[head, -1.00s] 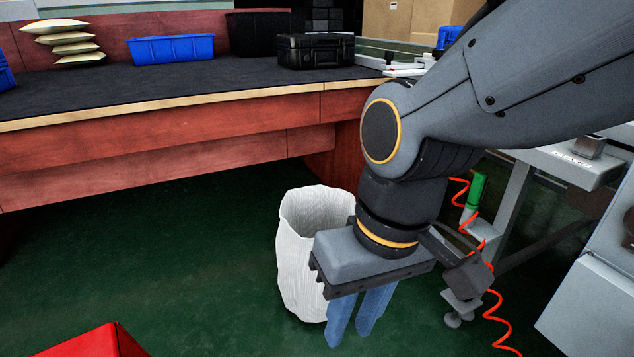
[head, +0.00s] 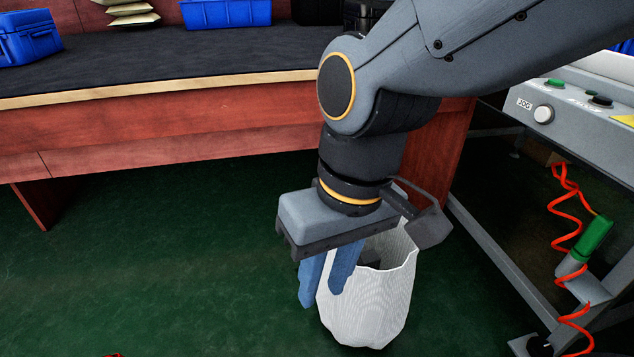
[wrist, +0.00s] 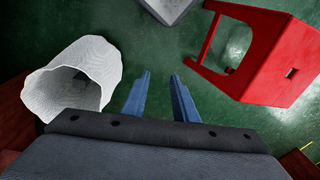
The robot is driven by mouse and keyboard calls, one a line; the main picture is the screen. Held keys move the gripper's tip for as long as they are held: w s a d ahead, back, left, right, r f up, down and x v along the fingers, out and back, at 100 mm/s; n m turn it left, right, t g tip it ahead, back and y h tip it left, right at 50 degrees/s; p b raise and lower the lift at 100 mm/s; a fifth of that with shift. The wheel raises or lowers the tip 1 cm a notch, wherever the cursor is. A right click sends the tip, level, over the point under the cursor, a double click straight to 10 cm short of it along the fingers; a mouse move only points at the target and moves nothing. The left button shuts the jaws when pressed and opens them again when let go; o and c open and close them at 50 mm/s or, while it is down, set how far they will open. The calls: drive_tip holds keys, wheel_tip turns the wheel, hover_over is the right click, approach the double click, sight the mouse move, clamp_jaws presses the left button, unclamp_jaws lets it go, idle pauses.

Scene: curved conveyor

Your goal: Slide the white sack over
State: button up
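The white sack (head: 388,290) stands upright and open-mouthed on the green floor, in front of the workbench's right end. In the wrist view, the sack (wrist: 100,62) is at the left with its mouth facing the camera. My gripper (head: 321,296) points down at the sack's left side in the head view and hides part of its rim. In the wrist view, my gripper (wrist: 160,75) has its two blue fingers apart with only floor between them. The sack lies beside the fingers, not between them. Whether a finger touches it I cannot tell.
The workbench (head: 200,135) spans the back, holding blue bins (head: 228,14). A grey control stand (head: 585,118) with an orange coiled cord (head: 562,205) is at the right. A red stool (wrist: 285,65) stands at the right in the wrist view. Floor at the left is clear.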

drive_tip(key=shift+w, duration=0.1)
drive_tip(key=w+a+f+m+t+y+p, duration=0.3)
drive_tip(key=w+a+m, duration=0.6)
drive_tip(key=w+m, duration=0.8)
drive_tip(key=w+d+f+m+t+h+p, duration=0.1)
drive_tip(key=w+d+f+m+h+p, duration=0.3)
drive_tip(key=m, duration=1.8)
drive_tip(key=w+d+f+h, duration=0.1)
drive_tip(key=w+d+f, duration=0.3)
drive_tip(key=d+f, duration=0.1)
drive_tip(key=shift+d+f+t, duration=0.25)
drive_tip(key=shift+f+t, duration=0.15)
drive_tip(key=shift+f, duration=0.3)
drive_tip(key=shift+f, duration=0.1)
